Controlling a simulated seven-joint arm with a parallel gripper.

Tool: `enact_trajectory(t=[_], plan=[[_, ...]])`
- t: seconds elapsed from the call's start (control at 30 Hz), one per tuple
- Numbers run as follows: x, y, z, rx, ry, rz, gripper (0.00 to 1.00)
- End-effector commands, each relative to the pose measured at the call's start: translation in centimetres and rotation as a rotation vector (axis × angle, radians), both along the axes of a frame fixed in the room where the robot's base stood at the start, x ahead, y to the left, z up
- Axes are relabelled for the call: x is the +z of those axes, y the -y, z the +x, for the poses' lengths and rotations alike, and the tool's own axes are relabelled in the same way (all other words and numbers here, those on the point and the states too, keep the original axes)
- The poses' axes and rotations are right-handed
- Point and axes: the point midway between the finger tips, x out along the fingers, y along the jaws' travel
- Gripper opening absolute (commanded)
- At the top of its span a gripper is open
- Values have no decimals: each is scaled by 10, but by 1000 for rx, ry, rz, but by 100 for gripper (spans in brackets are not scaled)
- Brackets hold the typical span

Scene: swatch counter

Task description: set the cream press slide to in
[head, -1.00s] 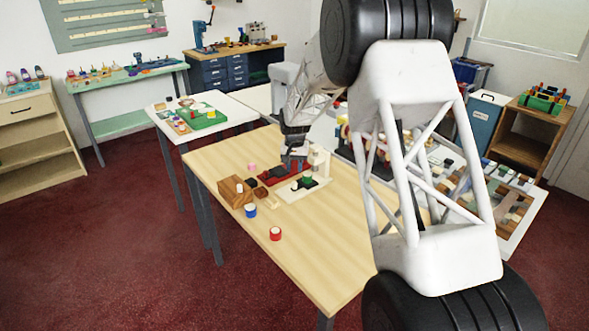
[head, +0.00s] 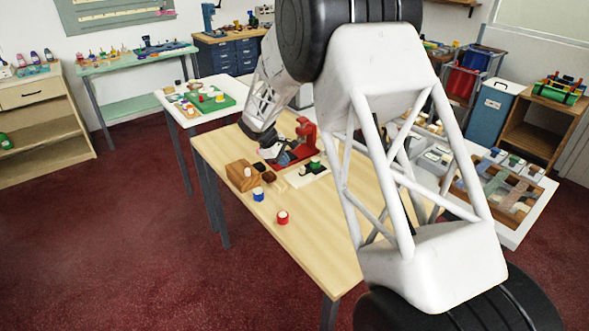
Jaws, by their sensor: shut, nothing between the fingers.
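The cream press shows as a pale base (head: 318,175) on the wooden table, with small green and dark parts on it. Its upright is hard to make out beside my white arm link. The slide is too small or hidden, so its setting cannot be read. A red press (head: 305,134) stands just behind and left of the pale base. My gripper (head: 283,158) is low over the table at the red press's left side, left of the cream press. Its fingers are small and partly lost against the red base; they look shut and empty. Contact cannot be told.
A wooden block (head: 241,175), a blue spool with a white top (head: 258,194) and a red spool with a pale top (head: 282,217) stand left and in front. The table's front (head: 310,245) is clear. My large arm links cover the table's right side.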

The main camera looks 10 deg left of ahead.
Motion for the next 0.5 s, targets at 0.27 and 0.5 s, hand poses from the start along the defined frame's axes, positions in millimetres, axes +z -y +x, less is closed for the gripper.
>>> enact_trajectory(t=[0.27,0.5], plan=[[7,-37,-21,540,-117,-297,0],[11,-52,-27,752,-178,-440,0]])
